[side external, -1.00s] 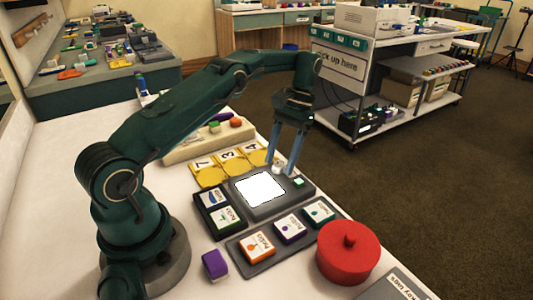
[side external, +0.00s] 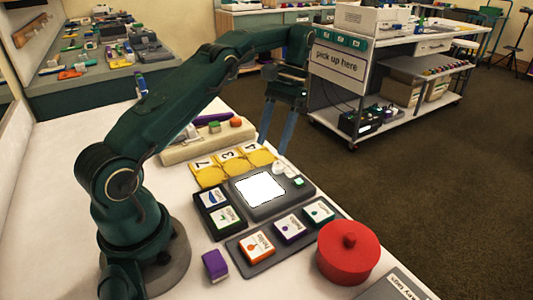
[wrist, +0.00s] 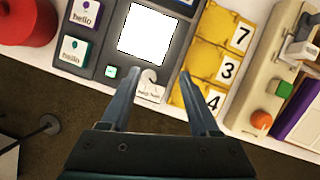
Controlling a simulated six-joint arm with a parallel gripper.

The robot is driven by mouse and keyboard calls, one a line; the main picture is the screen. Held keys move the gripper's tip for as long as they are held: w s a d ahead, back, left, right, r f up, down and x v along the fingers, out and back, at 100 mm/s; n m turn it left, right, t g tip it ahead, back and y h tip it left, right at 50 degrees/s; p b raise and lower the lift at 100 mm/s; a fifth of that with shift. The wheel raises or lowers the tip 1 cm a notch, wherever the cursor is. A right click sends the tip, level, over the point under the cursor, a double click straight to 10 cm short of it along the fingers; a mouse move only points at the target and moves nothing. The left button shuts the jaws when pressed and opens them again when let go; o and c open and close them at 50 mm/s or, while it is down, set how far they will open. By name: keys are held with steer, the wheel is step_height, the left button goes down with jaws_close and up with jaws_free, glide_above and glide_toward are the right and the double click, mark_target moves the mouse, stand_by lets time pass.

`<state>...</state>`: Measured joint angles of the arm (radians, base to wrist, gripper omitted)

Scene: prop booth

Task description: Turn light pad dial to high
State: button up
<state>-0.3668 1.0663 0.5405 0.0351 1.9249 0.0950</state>
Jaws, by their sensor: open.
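The light pad (side external: 285,203) is a dark grey slab with a bright white lit square (side external: 260,189), and it also shows at the top of the wrist view (wrist: 116,52). Its small white dial (side external: 279,167) sits at the pad's far corner, beside a small green-lit button (side external: 298,181). In the wrist view the dial (wrist: 149,75) lies between my fingertips, nearer the left one, above a small label too blurred to read. My gripper (side external: 273,149) is open and empty. Its tips appear above and just beyond the dial, apart from it.
Yellow tiles marked 7, 3 and 4 (side external: 233,166) lie behind the pad. "Hello" blocks (side external: 257,247) sit in a tray in front. A red round lidded pot (side external: 348,255) stands at right. A beige board (side external: 205,142) with coloured knobs is behind. The table edge is close to the dial.

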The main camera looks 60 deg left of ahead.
steer(key=s+a+r, duration=0.6)
steer(key=a, duration=0.1)
steer(key=shift+s, duration=0.4)
steer(key=s+d+r+m+t+y, duration=0.2)
steer(key=s+d+r+m+t, duration=0.15)
steer(key=d+r, duration=0.7)
steer(key=s+d+f+t, duration=0.5)
steer(key=d+f+t, duration=0.1)
steer(key=d+f, duration=0.3)
steer(key=shift+h, duration=0.4)
